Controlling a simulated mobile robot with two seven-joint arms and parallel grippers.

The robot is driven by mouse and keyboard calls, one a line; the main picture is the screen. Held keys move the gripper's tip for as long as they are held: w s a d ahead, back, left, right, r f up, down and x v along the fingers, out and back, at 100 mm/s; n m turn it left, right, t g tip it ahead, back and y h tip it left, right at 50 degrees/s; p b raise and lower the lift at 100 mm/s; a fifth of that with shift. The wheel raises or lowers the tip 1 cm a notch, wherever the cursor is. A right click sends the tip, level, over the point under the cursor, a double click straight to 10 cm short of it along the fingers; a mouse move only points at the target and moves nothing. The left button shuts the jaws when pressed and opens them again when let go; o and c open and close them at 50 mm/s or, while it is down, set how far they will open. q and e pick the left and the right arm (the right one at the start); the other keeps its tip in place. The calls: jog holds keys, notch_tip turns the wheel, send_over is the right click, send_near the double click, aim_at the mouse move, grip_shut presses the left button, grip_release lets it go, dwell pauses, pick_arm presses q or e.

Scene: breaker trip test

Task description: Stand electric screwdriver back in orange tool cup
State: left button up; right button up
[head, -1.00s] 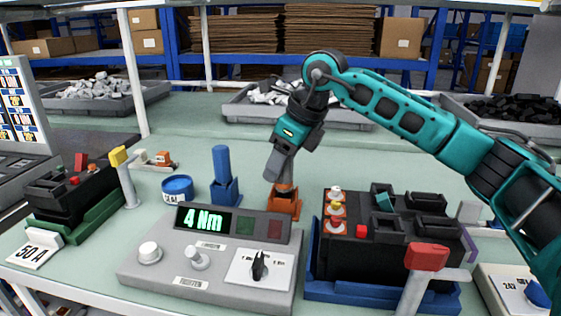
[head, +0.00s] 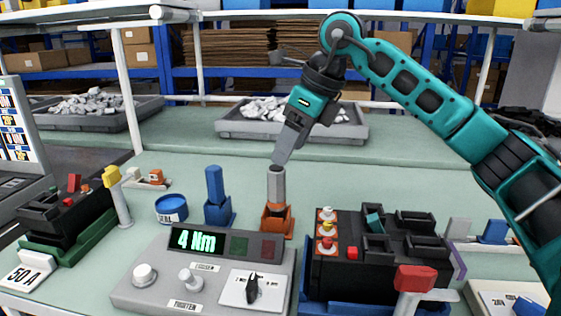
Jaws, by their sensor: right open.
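The electric screwdriver (head: 277,188), a grey upright cylinder with an orange lower part, stands in the orange tool cup (head: 277,223) behind the grey control box. Its lower end is hidden inside the cup. My right gripper (head: 281,161) is open, pointing down just above the screwdriver's top. From this angle I cannot tell whether a fingertip still touches it. My left gripper is not in view.
A blue tool (head: 215,184) stands in a blue cup left of the orange one. The control box (head: 205,270) reads 4 Nm. A black breaker (head: 372,258) sits at right, near a red-topped post (head: 415,279).

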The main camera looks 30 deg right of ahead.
jog(key=shift+v, duration=1.7)
